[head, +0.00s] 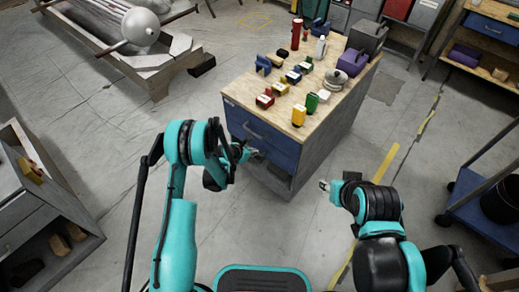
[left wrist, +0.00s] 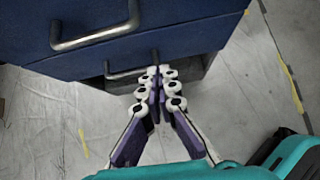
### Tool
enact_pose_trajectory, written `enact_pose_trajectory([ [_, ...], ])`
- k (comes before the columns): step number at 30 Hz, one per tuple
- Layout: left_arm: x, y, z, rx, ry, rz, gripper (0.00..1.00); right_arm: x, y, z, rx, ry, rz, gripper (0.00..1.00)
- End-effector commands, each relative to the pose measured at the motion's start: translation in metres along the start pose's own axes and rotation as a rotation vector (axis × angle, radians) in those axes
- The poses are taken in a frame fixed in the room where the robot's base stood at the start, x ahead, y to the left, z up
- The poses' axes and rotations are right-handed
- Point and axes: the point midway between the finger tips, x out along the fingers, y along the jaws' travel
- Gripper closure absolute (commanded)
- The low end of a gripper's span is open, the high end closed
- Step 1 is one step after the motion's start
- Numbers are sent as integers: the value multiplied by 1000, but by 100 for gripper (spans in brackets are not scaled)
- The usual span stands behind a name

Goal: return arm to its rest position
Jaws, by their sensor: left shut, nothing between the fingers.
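My left gripper (head: 252,153) is in front of the blue-drawer cabinet's left side in the head view, partly hidden by my arm. In the left wrist view its white-padded fingers (left wrist: 160,71) are together, with nothing between them. The fingertips appear close to the lower drawer handle (left wrist: 118,72); I cannot tell whether they touch it. The upper drawer handle (left wrist: 92,38) is farther up and left. My right gripper (head: 324,185) is to the right of the cabinet, over the floor; its fingers are too small to judge.
The wooden cabinet top (head: 270,82) holds several bottles, boxes and tools. A blue cart (head: 481,197) stands at the right and a grey shelf unit (head: 50,205) at the left. The floor (head: 125,150) between the shelf unit and the cabinet is mostly clear.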

Motion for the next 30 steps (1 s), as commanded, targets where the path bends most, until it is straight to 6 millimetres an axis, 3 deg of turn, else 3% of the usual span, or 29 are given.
enact_pose_trajectory([
  [4, -15, 0, 0, 0, 0, 1, 100, -4, 0, -3, 0, 0, 0, 60],
  [12, -18, 0, 0, 3, 1, 0, 100, -4, 0, -3, 0, 0, 0, 60],
  [17, -37, 4, 18, 98, 12, 11, 100, -4, 0, -3, 0, 0, 0, 60],
  [20, -68, 8, 43, 252, 33, 27, 100, -4, 0, -3, 0, 0, 0, 60],
  [24, -126, 8, 78, 531, 78, 49, 100, -4, 0, -3, 0, 0, 0, 60],
  [30, -212, -2, 108, 935, 153, 62, 100, -4, 0, -3, 0, 0, 0, 60],
])
